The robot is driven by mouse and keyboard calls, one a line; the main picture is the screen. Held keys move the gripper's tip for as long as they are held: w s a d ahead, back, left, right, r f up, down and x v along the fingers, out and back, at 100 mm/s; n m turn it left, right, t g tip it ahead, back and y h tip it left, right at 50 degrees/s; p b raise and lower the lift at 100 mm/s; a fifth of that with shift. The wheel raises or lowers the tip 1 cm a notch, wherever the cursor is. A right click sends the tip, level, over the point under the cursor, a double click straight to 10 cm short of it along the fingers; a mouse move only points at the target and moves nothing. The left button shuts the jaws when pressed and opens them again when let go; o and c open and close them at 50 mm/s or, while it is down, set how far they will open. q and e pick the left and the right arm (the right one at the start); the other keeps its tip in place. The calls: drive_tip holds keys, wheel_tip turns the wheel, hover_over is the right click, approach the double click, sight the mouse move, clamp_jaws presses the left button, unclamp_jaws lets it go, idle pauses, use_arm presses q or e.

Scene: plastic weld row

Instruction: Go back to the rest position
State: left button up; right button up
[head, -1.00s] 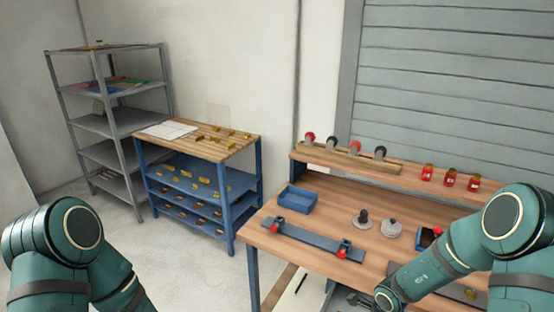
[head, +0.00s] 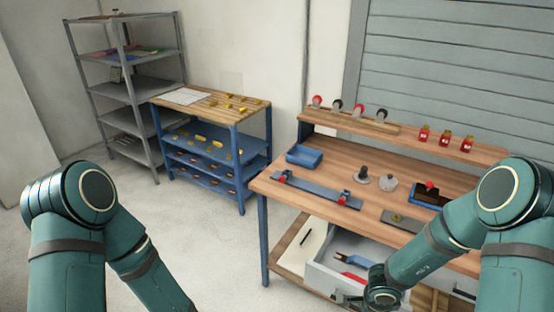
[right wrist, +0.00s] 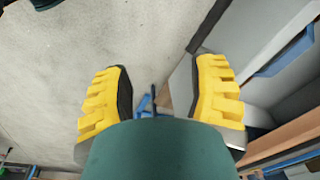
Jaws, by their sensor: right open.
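My right gripper (head: 350,299) is low in front of the workbench, beside the open drawer, and partly cut off by the lower picture edge. In the right wrist view its two yellow-padded fingers (right wrist: 160,95) are spread wide, with only floor and small blue parts far behind in the gap. It is open and empty. My left arm (head: 85,215) is bent at the lower left of the head view. Its gripper is below the picture and hidden.
The wooden workbench (head: 350,157) carries a blue bin (head: 304,157), a clamp rail (head: 318,190) and small tools. Its drawer (head: 318,270) stands open, with a blue-handled tool (head: 352,261). A blue cart (head: 240,165) and a grey shelf (head: 132,90) stand behind. Floor between is clear.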

drive_tip(key=s+a+f+n+y, duration=0.1)
drive_tip(key=s+a+n+y, duration=0.3)
drive_tip(key=s+a+n, duration=0.4)
drive_tip(key=a+n, duration=0.7)
drive_tip(key=shift+s+n+t+y, duration=0.2)
drive_tip(key=shift+n+t+y, duration=0.2)
drive_tip(key=shift+f, duration=0.1)
